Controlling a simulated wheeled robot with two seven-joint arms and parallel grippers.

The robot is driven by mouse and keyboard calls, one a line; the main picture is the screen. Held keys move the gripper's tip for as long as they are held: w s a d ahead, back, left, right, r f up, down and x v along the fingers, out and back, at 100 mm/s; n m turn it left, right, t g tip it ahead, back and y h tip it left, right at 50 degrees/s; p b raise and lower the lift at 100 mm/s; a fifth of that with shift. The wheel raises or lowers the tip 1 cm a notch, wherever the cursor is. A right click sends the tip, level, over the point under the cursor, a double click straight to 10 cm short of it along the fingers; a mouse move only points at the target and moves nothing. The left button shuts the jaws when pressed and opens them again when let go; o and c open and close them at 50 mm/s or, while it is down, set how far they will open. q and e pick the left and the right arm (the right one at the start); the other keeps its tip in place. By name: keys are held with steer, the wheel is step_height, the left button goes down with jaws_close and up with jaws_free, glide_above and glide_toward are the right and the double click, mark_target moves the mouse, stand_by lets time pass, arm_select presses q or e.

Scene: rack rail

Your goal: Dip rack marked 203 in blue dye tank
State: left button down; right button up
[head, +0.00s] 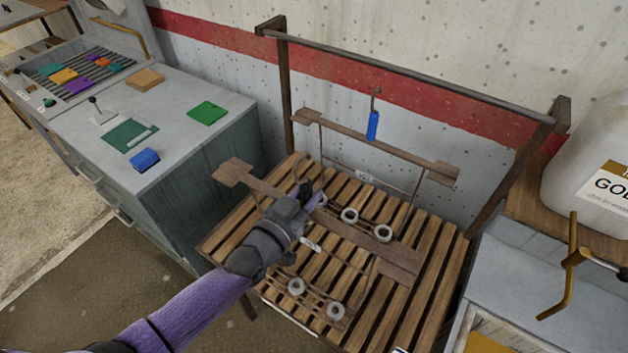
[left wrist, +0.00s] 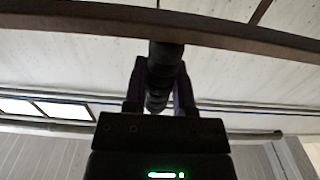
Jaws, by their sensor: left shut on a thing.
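My left gripper (head: 312,197) reaches in from the lower left and is shut on the near rack, close to the middle of its wooden top bar (head: 355,238). This rack has a thin wire frame, pale rings and a small white tag (head: 310,243), too small to read. It is over the slatted bench; I cannot tell whether it touches. In the left wrist view, a dark bar (left wrist: 70,17) crosses the top. A second rack (head: 405,156) with a blue handle (head: 373,125) and a hook is behind; its tag is unreadable. No blue dye tank shows. My right gripper is out of view.
A metal rail (head: 410,79) on wooden posts spans the back of the slatted bench (head: 420,305). A grey cabinet (head: 190,92) with coloured pieces stands left. At right are a white jug (head: 590,155), a brass handle (head: 573,265) and a grey-rimmed tank with yellow inside (head: 485,345).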

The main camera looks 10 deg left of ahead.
arm_select(q)
steer(key=shift+p+v, duration=0.9)
steer(key=shift+v, duration=1.7)
steer(key=c, duration=1.1)
jaws_free()
jaws_close()
